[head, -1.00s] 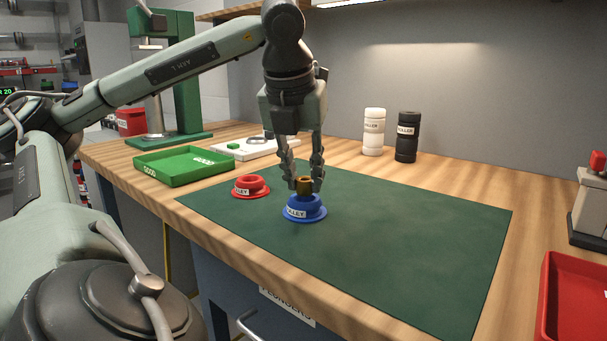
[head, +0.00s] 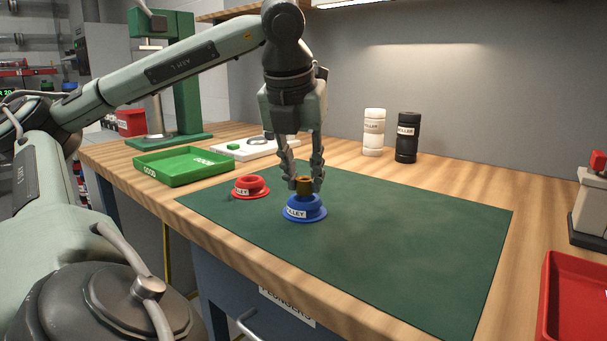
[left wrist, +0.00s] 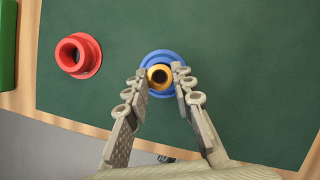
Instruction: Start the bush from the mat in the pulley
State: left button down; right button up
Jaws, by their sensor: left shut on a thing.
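The bush is a small brass-coloured ring (head: 304,185). My left gripper (head: 304,181) is shut on it, pointing down, with a finger on either side. The bush stands upright at the top of the blue pulley (head: 306,209), over its bore; how far it sits inside I cannot tell. In the left wrist view the bush (left wrist: 160,76) lies within the blue pulley's ring (left wrist: 159,60), between the fingertips (left wrist: 159,76). A red pulley (head: 250,187) stands to the left on the green mat (head: 400,235), also in the left wrist view (left wrist: 78,55). My right gripper is not in view.
A green tray (head: 184,166) lies left of the mat, near a green press (head: 187,80). White (head: 374,132) and black (head: 406,137) cylinders stand at the back. A red tray (head: 575,300) is at the right. The mat's right half is clear.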

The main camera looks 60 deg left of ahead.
pick_arm(q)
jog(key=shift+f+b, duration=0.75)
jog(key=shift+b, duration=0.2)
dwell(0.5)
jog(key=shift+r, duration=0.1)
jog(key=c, duration=1.2)
grip_release()
jog(key=v, duration=1.2)
